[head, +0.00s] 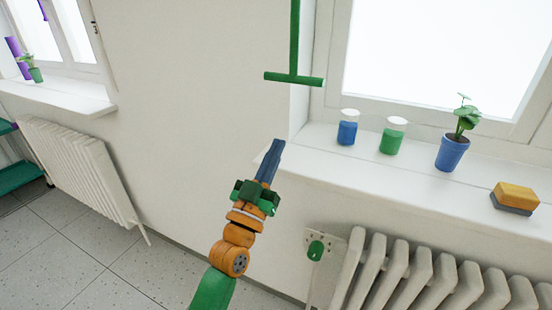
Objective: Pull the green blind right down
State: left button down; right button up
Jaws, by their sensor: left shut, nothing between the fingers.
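A green pull rod with a crossbar handle (294,79) hangs down in front of the wall at the left edge of the right window. The green blind itself is not in view; the rod runs out of the top of the picture. My left gripper (279,145) points up from below, with its blue fingers shut and empty. In the picture it is below the handle, apart from it, by the left end of the windowsill. My right gripper is not in view.
On the white windowsill (390,165) stand a blue jar (347,132), a green jar (392,141), a plant in a blue pot (452,152) and a yellow-grey sponge block (515,197). A radiator (440,275) stands below. Wall left of the handle is clear.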

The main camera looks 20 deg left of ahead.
pick_arm(q)
jog(key=f, duration=0.3)
jog(key=shift+w, duration=0.2)
dwell(1.2)
